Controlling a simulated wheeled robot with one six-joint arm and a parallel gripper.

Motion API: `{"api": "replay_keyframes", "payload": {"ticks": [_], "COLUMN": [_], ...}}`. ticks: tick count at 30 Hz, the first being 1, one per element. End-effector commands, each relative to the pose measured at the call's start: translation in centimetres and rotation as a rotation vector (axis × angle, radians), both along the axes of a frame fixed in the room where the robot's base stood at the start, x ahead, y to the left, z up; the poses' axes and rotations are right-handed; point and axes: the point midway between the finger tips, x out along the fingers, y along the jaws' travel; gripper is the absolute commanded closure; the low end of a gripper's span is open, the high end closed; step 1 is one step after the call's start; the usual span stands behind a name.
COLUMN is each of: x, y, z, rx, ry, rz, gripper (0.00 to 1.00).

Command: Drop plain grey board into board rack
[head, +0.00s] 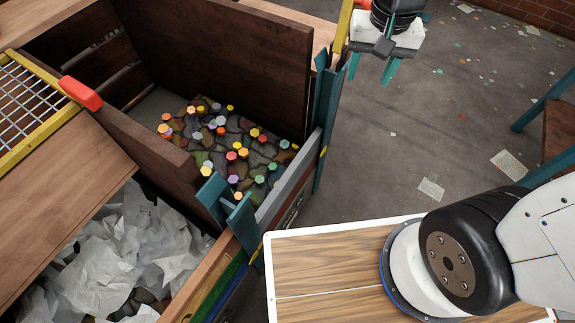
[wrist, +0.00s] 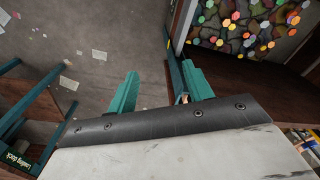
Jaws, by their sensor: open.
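A plain grey board (head: 287,178) shows as a long, narrow strip on edge between teal uprights at the side of the wooden bin. These slotted teal uprights look like the board rack (head: 325,110), with a nearer pair (head: 240,217) at the other end.
The wooden bin (head: 240,50) holds dark slabs with coloured caps. Crumpled white paper (head: 130,245) fills a nearer compartment. A red-ended yellow mesh frame (head: 35,105) is at left. The littered floor (head: 430,130) is open.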

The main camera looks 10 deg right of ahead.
Motion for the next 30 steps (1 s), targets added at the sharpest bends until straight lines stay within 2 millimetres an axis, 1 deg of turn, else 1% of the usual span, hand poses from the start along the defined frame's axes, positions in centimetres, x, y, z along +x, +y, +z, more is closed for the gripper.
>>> {"api": "replay_keyframes", "payload": {"ticks": [1, 2, 3, 5, 6, 8, 9, 11, 12, 14, 15, 17, 18, 21, 24, 25, 27, 30], "x": [1.3, 2.1, 3.1, 4.3, 5.1, 6.1, 6.6, 7.2, 7.4, 7.6, 7.6, 7.4, 7.2, 6.3, 5.4, 5.1, 4.6, 4.1], "y": [1.1, 1.7, 2.5, 3.8, 4.6, 5.9, 6.8, 8.0, 8.8, 10.0, 10.8, 11.8, 12.4, 13.6, 14.4, 14.5, 14.8, 15.0], "z": [-2.0, -3.1, -4.6, -7.0, -8.7, -11.4, -13.3, -16.1, -18.1, -21.2, -23.3, -26.5, -28.5, -33.1, -36.7, -37.6, -39.1, -40.4], "rx": [-0.001, 0.001, 0.002, 0.004, 0.005, 0.007, 0.007, 0.008, 0.008, 0.007, 0.007, 0.007, 0.006, 0.005, 0.004, 0.003, 0.003, 0.004], "ry": [0.018, 0.021, 0.024, 0.030, 0.034, 0.039, 0.043, 0.049, 0.053, 0.058, 0.062, 0.066, 0.069, 0.073, 0.076, 0.077, 0.078, 0.078], "rz": [-0.017, -0.032, -0.053, -0.085, -0.105, -0.136, -0.156, -0.188, -0.208, -0.239, -0.262, -0.292, -0.312, -0.356, -0.392, -0.401, -0.417, -0.431], "gripper": [0.49, 0.49, 0.49, 0.49, 0.49, 0.49, 0.49, 0.49, 0.49, 0.49, 0.49, 0.49, 0.49, 0.49, 0.49, 0.49, 0.49, 0.49]}}
